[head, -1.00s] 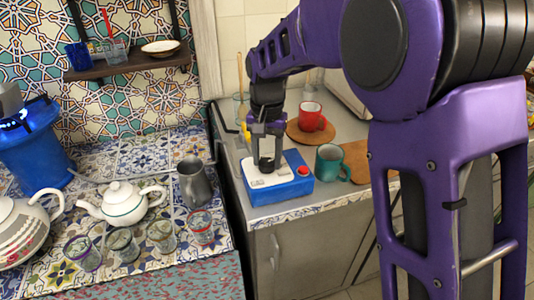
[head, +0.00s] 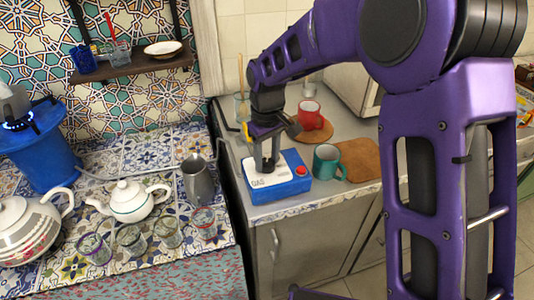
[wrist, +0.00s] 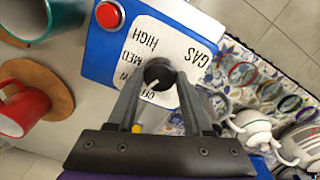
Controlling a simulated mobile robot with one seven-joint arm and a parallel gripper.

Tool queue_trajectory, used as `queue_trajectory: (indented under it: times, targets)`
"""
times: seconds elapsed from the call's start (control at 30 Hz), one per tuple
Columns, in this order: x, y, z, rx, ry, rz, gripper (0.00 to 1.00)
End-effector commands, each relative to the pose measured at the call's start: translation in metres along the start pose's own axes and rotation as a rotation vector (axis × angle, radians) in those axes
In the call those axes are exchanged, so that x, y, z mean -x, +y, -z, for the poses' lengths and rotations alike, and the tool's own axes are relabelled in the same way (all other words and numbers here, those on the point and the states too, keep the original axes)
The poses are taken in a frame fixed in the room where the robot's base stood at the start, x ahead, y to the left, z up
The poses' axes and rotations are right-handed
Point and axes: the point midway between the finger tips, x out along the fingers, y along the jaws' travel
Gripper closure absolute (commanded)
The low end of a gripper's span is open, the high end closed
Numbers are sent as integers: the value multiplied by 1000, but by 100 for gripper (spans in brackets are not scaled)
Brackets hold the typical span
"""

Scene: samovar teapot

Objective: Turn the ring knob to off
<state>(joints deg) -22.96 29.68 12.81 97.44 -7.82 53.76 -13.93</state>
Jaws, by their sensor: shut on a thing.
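The blue control box (head: 290,186) sits on the grey counter, with a white label reading GAS, HIGH, MED, LOW and OFF, the last two partly covered. Its round black knob (wrist: 158,73) stands on the label in the wrist view. A white mark on the knob points toward the lower left, near OFF; I cannot tell if it lines up exactly. My gripper (wrist: 160,76) is shut on the knob, one finger on each side. In the head view my gripper (head: 268,163) comes down onto the box from above. A blue burner (head: 40,150) at the left shows blue flames under a pot.
A red button (wrist: 108,15) is on the box near the knob. A teal mug (head: 326,163) stands close to the box's right, and a red mug (head: 309,117) behind. A metal pitcher (head: 197,182), white teapot (head: 130,202) and several glasses stand on the tiled table.

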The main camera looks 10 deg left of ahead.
Motion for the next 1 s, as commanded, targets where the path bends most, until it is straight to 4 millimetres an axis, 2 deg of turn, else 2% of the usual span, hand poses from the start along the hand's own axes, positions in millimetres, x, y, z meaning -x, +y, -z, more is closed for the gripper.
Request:
queue_trajectory:
  times: [0.2,0.5,1.0]
  targets:
    - [2,0,0,182,0,1,100]
    - [1,0,0,356,2,0,100]
    - [0,0,0,434,0,0,100]
